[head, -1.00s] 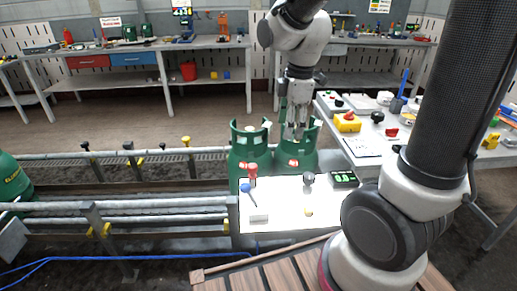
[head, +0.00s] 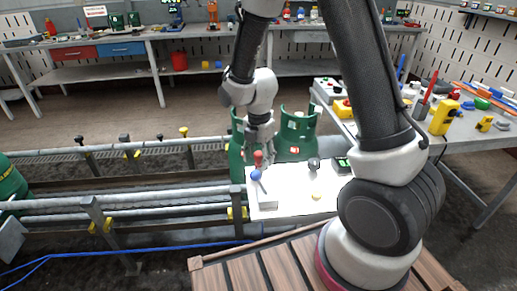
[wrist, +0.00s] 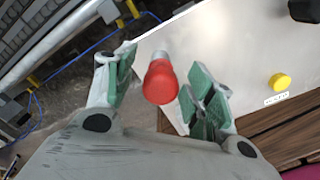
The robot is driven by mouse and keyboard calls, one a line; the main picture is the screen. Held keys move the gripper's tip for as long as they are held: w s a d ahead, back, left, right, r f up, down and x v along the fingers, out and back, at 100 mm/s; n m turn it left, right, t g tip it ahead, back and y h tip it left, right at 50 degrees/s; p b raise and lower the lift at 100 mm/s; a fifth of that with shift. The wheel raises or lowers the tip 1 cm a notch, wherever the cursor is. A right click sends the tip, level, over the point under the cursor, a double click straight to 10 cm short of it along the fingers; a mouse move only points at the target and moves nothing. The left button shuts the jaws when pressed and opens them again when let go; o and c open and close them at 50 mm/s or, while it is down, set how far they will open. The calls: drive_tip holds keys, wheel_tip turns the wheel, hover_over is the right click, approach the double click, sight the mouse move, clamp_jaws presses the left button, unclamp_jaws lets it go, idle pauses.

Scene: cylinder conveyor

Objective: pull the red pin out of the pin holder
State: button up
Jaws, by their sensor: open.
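The red pin (head: 258,158) stands at the back left edge of the white panel (head: 290,181) in the head view. In the wrist view its rounded red head (wrist: 161,84) shows between the two green-padded fingers, with a short grey part beyond it. My gripper (wrist: 163,78) is open, with a gap between the red head and each finger. In the head view my gripper (head: 259,146) is just above the pin, pointing down. The pin holder is not clearly seen; the pin's lower part and its seat are hidden.
A blue-knobbed lever (head: 256,175) stands close in front of the pin. A black knob (head: 314,163), a yellow button (wrist: 280,82) and a green display (head: 342,164) are on the panel. Green gas cylinders (head: 297,130) stand behind. Conveyor rails (head: 150,197) run left.

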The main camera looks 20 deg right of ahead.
drive_tip(key=shift+f, duration=0.2)
clamp_jaws()
idle(0.3)
drive_tip(key=shift+r, duration=0.15)
drive_tip(key=shift+r, duration=0.7)
drive_tip(key=shift+r, duration=0.8)
drive_tip(key=shift+r, duration=0.1)
